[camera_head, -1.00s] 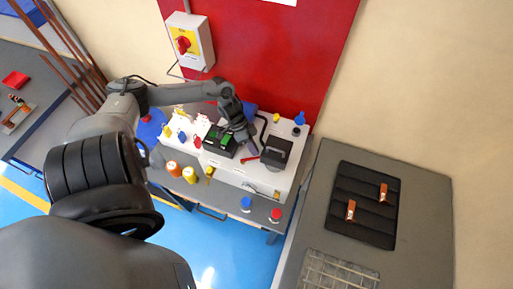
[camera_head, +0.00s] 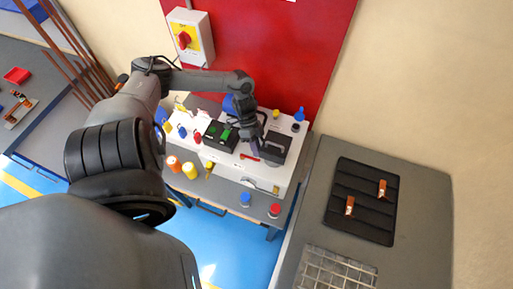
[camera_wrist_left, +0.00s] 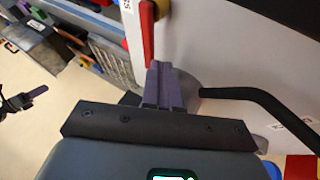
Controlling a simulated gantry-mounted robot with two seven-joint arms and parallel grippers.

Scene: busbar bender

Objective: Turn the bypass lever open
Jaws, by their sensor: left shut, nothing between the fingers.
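The bypass lever appears to be a small red handle (camera_head: 249,157) on the white machine top, just left of my left gripper (camera_head: 258,157) in the head view. In the left wrist view a red lever (camera_wrist_left: 147,32) points down toward my left gripper's purple fingertips (camera_wrist_left: 159,66). The fingers are shut together with nothing between them. Their tips lie close to the lever's lower end; I cannot tell whether they touch it. A dark gripper with a purple finger, seemingly my right gripper (camera_wrist_left: 22,100), shows small at the wrist view's left edge.
A dark block (camera_head: 276,146) stands right of my left gripper, and a black box with green buttons (camera_head: 221,136) stands left. A black curved bar (camera_wrist_left: 245,97) is close to the fingers in the wrist view. Bottles and coloured caps line the machine.

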